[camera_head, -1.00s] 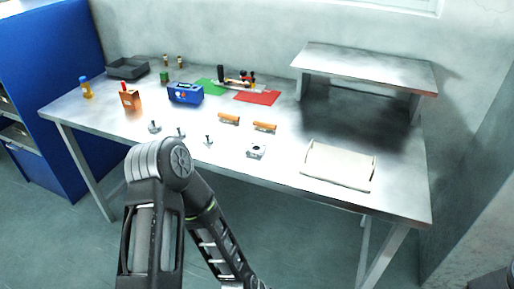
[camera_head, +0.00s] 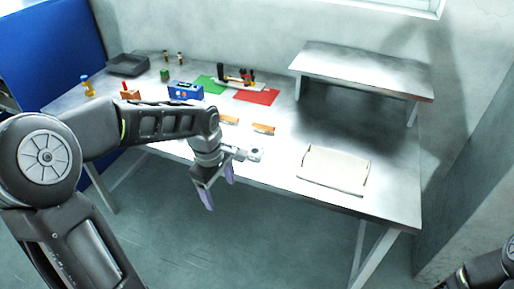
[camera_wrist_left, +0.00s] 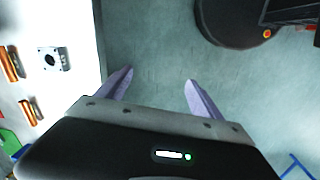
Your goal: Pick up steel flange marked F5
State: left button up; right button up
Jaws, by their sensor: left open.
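A square steel flange (camera_head: 256,154) with a round hole lies near the front edge of the table. It also shows in the left wrist view (camera_wrist_left: 53,60), at the upper left, with dark lettering too small to read for sure. My left gripper (camera_head: 219,195) is open and empty, pointing down in front of the table edge, to the left of and nearer than the flange. In the left wrist view its two fingers (camera_wrist_left: 160,76) are apart over bare floor. My right gripper is not in view.
A beige tray (camera_head: 334,187) lies right of the flange. Two orange-brown pieces (camera_head: 263,129) lie behind it. A raised shelf (camera_head: 365,72) stands at the back right. A blue box (camera_head: 186,91), a red mat (camera_head: 257,97) and a green mat (camera_head: 207,84) are farther back.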

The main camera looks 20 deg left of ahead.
aim_at(258, 152)
jog(key=i, duration=0.9)
